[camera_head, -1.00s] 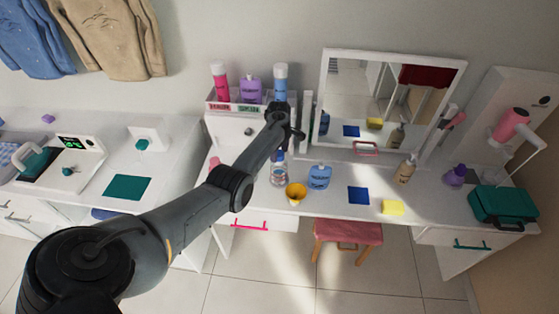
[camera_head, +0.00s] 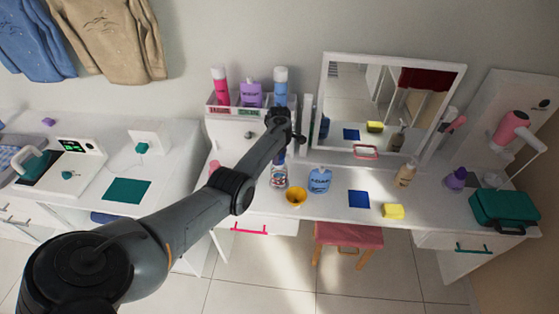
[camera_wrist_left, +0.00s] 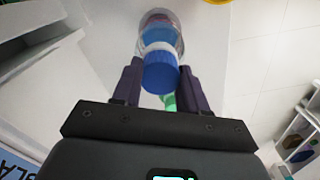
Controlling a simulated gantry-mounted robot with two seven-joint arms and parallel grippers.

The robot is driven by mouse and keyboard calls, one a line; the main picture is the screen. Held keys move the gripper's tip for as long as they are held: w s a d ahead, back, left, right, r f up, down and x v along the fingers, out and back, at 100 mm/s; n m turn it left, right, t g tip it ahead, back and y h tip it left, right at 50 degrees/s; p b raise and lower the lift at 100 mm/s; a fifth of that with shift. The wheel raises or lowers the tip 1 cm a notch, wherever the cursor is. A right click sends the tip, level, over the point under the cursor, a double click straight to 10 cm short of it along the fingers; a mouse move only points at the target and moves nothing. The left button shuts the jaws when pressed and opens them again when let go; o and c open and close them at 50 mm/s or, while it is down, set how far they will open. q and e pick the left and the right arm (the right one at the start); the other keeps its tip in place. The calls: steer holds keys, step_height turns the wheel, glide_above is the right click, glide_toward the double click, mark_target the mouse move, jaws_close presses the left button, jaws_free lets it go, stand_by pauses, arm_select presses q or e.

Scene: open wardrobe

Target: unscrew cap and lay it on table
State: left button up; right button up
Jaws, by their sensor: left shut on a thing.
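A clear bottle (camera_head: 279,179) with a label stands on the white dressing table (camera_head: 331,207), below my left gripper. In the left wrist view, the bottle (camera_wrist_left: 160,25) has a white neck ring and a blue cap (camera_wrist_left: 161,73). My left gripper (camera_wrist_left: 160,78) is shut on this cap, one dark finger on each side. The cap lines up with the bottle neck; I cannot tell whether it is loose. In the head view, my left gripper (camera_head: 281,148) is partly hidden by its own wrist. My right gripper is not in view.
A blue square (camera_head: 359,199) and yellow block (camera_head: 393,211) lie farther right. A raised shelf with bottles is behind, beside a mirror (camera_head: 327,90). Bare tabletop lies between these things.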

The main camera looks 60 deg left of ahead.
arm_select(q)
steer(key=n, duration=0.4)
steer(key=shift+n+b, duration=0.3)
steer(key=shift+b, duration=0.05)
steer(key=n+b, duration=0.1)
steer(key=n, duration=0.2)
steer(key=shift+f, duration=0.1)
steer(key=n+b, duration=0.2)
steer(key=n, duration=0.2)
steer(key=shift+n, duration=0.4)
steer(key=shift+n+b, duration=0.95)
steer(key=shift+n, duration=0.85)
steer(key=o, duration=1.1)
steer(key=shift+c, duration=0.3)
